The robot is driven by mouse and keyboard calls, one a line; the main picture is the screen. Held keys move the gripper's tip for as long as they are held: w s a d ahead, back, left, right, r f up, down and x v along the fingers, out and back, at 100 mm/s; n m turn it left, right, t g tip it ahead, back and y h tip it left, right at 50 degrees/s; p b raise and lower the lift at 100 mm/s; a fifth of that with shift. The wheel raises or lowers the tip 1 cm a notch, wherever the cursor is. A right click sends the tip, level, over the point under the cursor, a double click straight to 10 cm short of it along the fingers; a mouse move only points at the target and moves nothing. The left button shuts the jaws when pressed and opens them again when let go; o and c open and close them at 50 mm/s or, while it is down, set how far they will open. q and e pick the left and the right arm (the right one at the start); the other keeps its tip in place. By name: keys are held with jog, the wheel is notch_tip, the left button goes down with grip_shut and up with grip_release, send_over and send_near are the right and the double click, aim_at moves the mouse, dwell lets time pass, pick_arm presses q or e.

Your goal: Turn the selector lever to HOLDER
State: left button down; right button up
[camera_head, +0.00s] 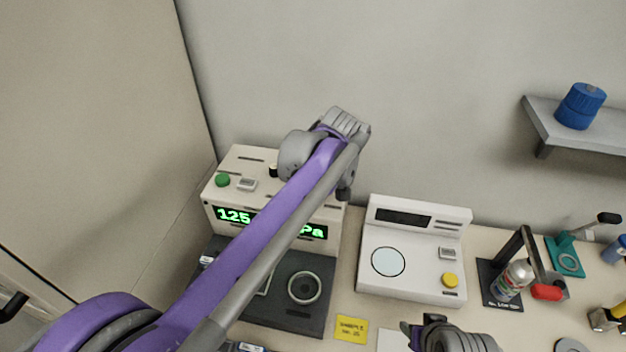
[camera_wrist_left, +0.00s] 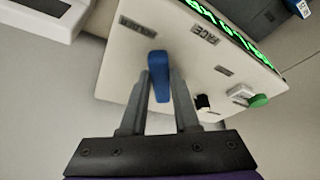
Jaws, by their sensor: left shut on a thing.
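The blue selector lever (camera_wrist_left: 158,78) sits on the cream panel of the particle classifier (camera_wrist_left: 115,65) in the left wrist view. My left gripper (camera_wrist_left: 161,85) has one finger on each side of the lever and is shut on it. Two small dark labels are on the panel near the lever, one (camera_wrist_left: 138,26) to its upper left and one (camera_wrist_left: 205,34) to its upper right; their words are hard to read. In the head view, my left arm crosses the classifier (camera_head: 240,160) and its gripper (camera_head: 344,192) is at the right side; the lever is hidden there.
My right gripper (camera_head: 412,334) is low in the head view, above the bench. A white instrument (camera_head: 410,285) stands right of the classifier. A spray can (camera_head: 514,277), a black stand (camera_head: 510,245) and a teal device (camera_head: 567,258) are farther right. A shelf (camera_head: 570,135) holds a blue jar (camera_head: 580,105).

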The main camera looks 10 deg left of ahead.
pick_arm(q)
jog(key=shift+w+d+n+y+p, duration=0.35)
jog(key=shift+d+n, duration=0.15)
jog(key=shift+n, duration=0.5)
pick_arm(e)
jog(key=shift+w+r, duration=0.25)
jog(key=shift+r, duration=0.4)
pick_arm(q)
jog(key=shift+g, duration=0.3)
jog(key=c, duration=0.6)
grip_release()
jog(key=shift+c, duration=0.2)
jog(key=v, duration=1)
jog(key=shift+s+r+p, duration=0.15)
jog(key=shift+r+p, duration=0.15)
jog(key=shift+r, duration=0.1)
pick_arm(e)
jog(key=shift+w+r, duration=0.25)
jog(key=shift+r, duration=0.2)
